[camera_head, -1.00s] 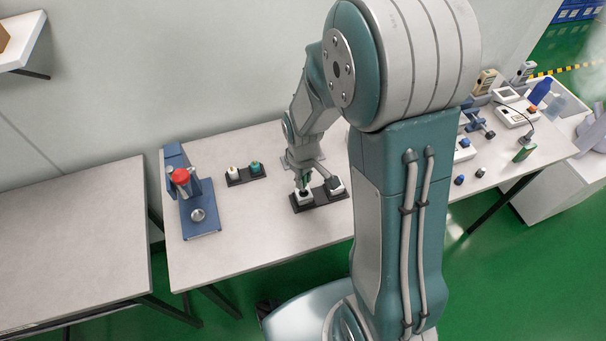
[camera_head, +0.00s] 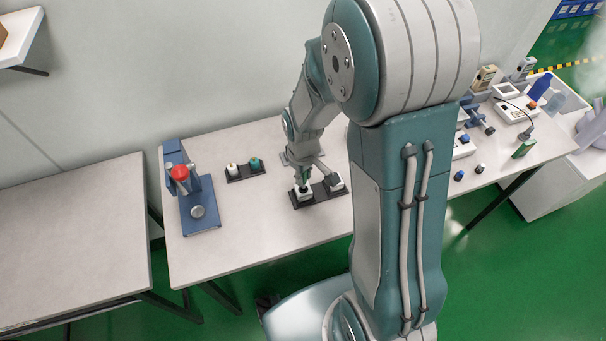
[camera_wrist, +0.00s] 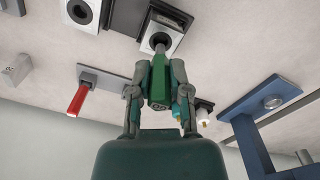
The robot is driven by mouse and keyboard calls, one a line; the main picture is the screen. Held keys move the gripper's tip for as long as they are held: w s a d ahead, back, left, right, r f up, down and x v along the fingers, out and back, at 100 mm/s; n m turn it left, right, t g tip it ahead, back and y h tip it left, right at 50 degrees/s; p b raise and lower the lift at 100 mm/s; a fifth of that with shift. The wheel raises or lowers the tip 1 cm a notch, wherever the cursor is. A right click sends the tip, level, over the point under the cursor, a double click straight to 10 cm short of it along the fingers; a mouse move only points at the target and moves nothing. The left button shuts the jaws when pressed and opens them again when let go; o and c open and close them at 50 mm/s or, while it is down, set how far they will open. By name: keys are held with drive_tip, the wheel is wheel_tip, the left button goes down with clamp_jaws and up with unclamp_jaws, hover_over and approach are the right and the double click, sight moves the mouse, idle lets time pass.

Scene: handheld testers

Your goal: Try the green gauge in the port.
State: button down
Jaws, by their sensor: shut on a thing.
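The green gauge (camera_wrist: 159,80) is upright between the fingers of my gripper (camera_wrist: 157,88) in the wrist view. My gripper is shut on its green body. The gauge's grey shaft meets the dark round hole of the port on a white block (camera_wrist: 176,43). How deep the shaft sits I cannot tell. In the head view my gripper (camera_head: 303,177) is over the left white block (camera_head: 304,195) on a dark base (camera_head: 320,197), and mostly covers the gauge.
A second white block (camera_head: 335,181) with a hole shares the dark base. A blue press (camera_head: 201,219) with a red knob stands left. A dark rack (camera_head: 245,175) holds a white and a teal piece. Several devices stand right, beyond my arm.

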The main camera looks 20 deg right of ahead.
drive_tip(key=shift+f, duration=1.2)
idle(1.1)
idle(0.6)
drive_tip(key=shift+r, duration=3.2)
